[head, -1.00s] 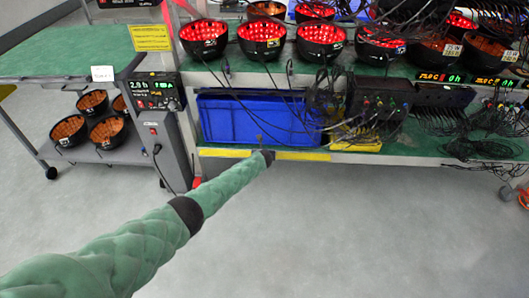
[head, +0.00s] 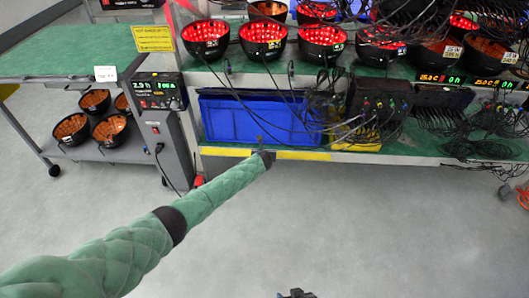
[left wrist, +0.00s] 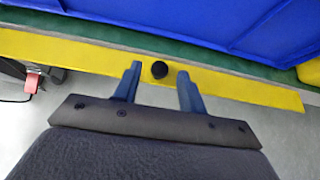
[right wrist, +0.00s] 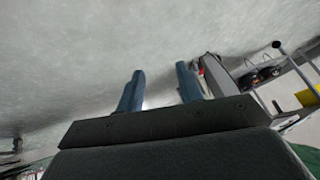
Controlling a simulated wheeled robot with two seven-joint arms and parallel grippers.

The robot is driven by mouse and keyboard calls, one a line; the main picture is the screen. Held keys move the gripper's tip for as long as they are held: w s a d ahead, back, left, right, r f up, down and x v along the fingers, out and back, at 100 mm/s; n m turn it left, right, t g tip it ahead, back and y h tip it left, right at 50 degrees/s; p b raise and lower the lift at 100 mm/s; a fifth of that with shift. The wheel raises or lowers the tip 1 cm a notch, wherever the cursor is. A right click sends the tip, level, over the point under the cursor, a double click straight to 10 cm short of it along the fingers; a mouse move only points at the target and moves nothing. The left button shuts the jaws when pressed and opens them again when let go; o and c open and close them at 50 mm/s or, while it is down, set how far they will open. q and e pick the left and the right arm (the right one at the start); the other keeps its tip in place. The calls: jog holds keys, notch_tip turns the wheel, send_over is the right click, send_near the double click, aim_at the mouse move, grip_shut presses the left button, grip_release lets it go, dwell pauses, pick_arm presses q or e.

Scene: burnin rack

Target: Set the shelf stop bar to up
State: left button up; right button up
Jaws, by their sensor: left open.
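The yellow stop bar (head: 305,155) runs along the front edge of the lower shelf in the head view. It crosses the left wrist view (left wrist: 245,90), with a round black knob (left wrist: 159,69) on it. My left gripper (head: 266,155) is at the bar. In the left wrist view its fingers (left wrist: 157,85) are apart, with the knob showing between their tips; I cannot tell if they touch it. Whether the bar is up or down is unclear. My right gripper (right wrist: 162,85) is open and empty over grey floor; its tip shows at the head view's bottom edge (head: 297,294).
A blue bin (head: 255,118) stands on the lower shelf behind the bar. Black cables (head: 345,125) hang right of it. Red-lit bowls (head: 262,40) line the shelf above. A cart with bowls (head: 72,130) stands left. The floor before the rack is clear.

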pick_arm(q)
jog(key=shift+v, duration=1.45)
pick_arm(e)
jog(key=shift+r, duration=1.45)
